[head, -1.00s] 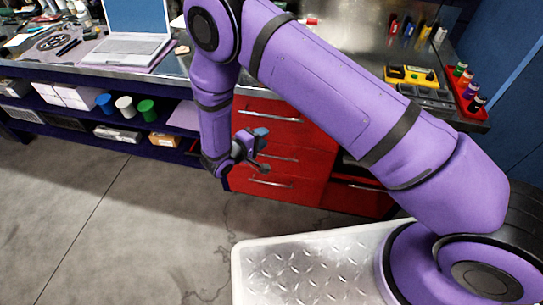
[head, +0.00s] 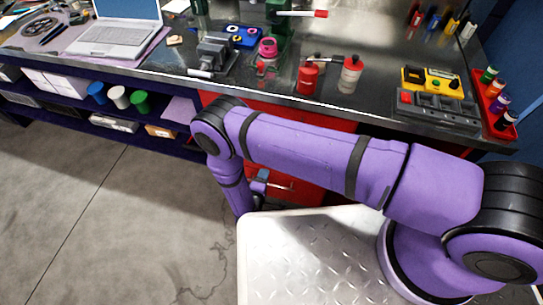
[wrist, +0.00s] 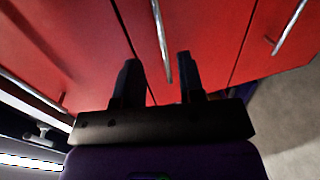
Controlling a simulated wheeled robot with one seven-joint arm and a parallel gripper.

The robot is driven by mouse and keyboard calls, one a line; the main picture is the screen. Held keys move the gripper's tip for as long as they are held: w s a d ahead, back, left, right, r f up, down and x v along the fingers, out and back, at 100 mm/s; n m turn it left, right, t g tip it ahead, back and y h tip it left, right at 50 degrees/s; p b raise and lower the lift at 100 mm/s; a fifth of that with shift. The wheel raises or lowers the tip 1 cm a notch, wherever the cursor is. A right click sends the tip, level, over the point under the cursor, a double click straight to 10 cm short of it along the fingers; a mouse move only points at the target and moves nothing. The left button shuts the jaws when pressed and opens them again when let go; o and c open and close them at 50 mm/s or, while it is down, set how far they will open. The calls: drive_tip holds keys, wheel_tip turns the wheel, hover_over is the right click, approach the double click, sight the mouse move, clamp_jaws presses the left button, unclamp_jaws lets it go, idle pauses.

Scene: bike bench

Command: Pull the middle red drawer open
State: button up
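The red drawer fronts fill most of the wrist view, side by side, each with a silver bar handle. The middle red drawer (wrist: 195,28) has its handle (wrist: 160,35) running down between my fingertips. My gripper (wrist: 158,78) is open, one dark finger on each side of the handle's end, with gaps showing. I cannot tell how deep the handle sits between them. In the head view my gripper (head: 259,184) is small and partly hidden by my arm, beside a silver handle (head: 281,187). My arm hides much of the drawer fronts there.
A shelf with cups (head: 118,97) is at left. Open grey floor (head: 110,220) lies at front left.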

drive_tip(key=x, duration=0.9)
drive_tip(key=shift+w+d, duration=0.1)
drive_tip(key=shift+w, duration=0.15)
drive_tip(key=shift+c, duration=0.5)
clamp_jaws()
